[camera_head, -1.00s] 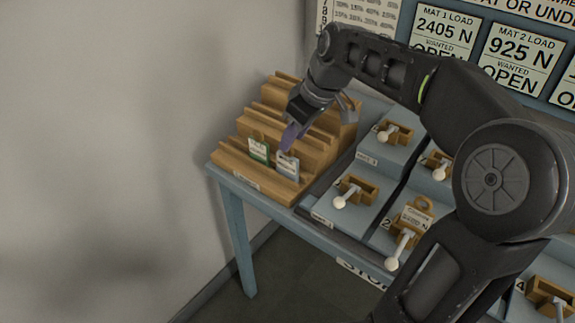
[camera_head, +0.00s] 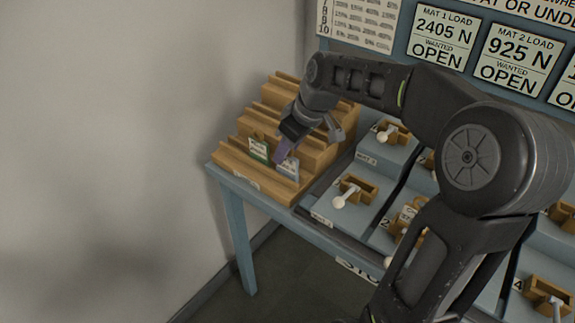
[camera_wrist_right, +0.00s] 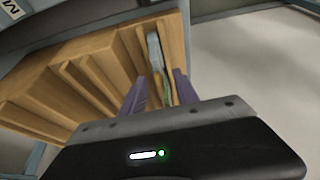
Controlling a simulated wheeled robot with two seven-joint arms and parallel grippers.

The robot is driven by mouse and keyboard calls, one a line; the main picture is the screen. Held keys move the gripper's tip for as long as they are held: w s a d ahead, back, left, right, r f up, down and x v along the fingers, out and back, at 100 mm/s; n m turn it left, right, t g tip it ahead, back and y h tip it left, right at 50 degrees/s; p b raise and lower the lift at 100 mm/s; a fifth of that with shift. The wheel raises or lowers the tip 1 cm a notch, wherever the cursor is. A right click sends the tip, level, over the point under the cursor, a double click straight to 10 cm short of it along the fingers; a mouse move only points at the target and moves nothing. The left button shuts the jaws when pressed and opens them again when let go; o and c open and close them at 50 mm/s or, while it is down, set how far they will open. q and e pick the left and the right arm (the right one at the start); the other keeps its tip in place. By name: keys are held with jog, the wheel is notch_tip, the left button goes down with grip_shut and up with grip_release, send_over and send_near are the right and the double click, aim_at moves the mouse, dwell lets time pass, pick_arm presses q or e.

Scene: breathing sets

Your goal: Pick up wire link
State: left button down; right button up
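Two small tags stand in the front slots of the stepped wooden rack (camera_head: 232,163): a green-edged tag (camera_head: 259,149) and a grey-blue tag (camera_head: 289,168) to its right. I cannot read their print, so I cannot tell which is the wire link. My right gripper (camera_head: 284,153) has purple fingers and is just above and behind the tags. In the right wrist view my right gripper (camera_wrist_right: 160,92) is open, its fingers apart. A greyish tag (camera_wrist_right: 155,52) and a greenish one (camera_wrist_right: 167,88) show between and beyond the fingers, and no grip on either is visible. My left gripper is out of view.
The rack sits at the left end of a blue table (camera_head: 232,178). Stepped blue platforms to its right carry wooden holders (camera_head: 357,189) with white-knobbed levers. Load signs (camera_head: 443,37) hang behind. A plain wall is at the left.

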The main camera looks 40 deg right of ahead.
jog(key=shift+c, duration=0.4)
grip_shut()
dwell(1.2)
